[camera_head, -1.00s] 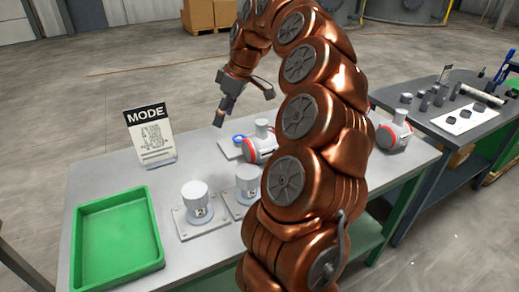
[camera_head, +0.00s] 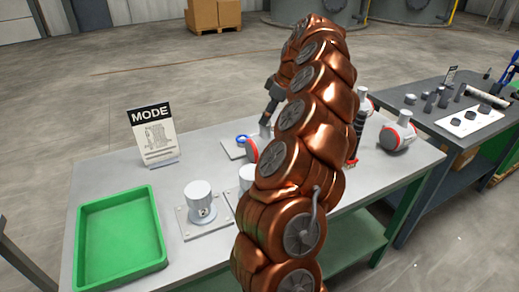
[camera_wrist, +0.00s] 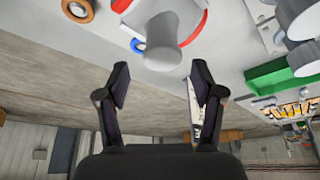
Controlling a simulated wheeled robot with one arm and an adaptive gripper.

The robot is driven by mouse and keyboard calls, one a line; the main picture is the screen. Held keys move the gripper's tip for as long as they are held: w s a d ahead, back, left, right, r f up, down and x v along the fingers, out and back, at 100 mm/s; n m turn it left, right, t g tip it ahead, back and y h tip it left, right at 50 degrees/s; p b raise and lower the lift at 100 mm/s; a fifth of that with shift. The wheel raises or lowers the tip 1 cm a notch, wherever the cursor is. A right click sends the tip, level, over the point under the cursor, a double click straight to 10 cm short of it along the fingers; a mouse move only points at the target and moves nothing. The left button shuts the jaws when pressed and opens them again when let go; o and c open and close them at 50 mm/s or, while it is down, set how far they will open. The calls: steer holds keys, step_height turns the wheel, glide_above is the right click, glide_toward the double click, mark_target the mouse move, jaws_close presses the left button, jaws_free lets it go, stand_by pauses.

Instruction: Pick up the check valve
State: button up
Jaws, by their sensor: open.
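A light grey valve-like body with a red ring (camera_wrist: 165,22) lies in front of my fingers in the wrist view, its round stub pointing towards them. In the head view the same body (camera_head: 252,151) shows only in part, behind my arm. A similar red-ringed body (camera_head: 394,138) sits at the table's right end, and part of another shows behind my arm. The pictures do not settle which is the check valve. My gripper (camera_wrist: 160,76) is open and empty, its two dark fingers apart, with the stub just beyond the gap. In the head view my arm hides most of it.
A blue ring (camera_head: 241,139) lies beside the near body. A green tray (camera_head: 155,222), flanged grey posts (camera_head: 199,200) and a MODE sign (camera_head: 154,137) stand to the left. A black ridged item (camera_head: 357,135) stands right of my arm. A second table (camera_head: 430,118) is behind right.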

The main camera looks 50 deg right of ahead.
mark_target(265, 142)
steer(key=shift+s+p+x, duration=0.2)
steer(key=shift+p+x, duration=0.25)
steer(key=shift+x, duration=0.8)
steer(key=shift+s+p+x, duration=0.2)
steer(key=shift+p+x, duration=0.2)
steer(key=shift+x, duration=0.9)
steer(key=shift+d+f, duration=0.1)
steer(key=shift+f, duration=0.05)
steer(key=shift+c, duration=0.4)
jaws_close()
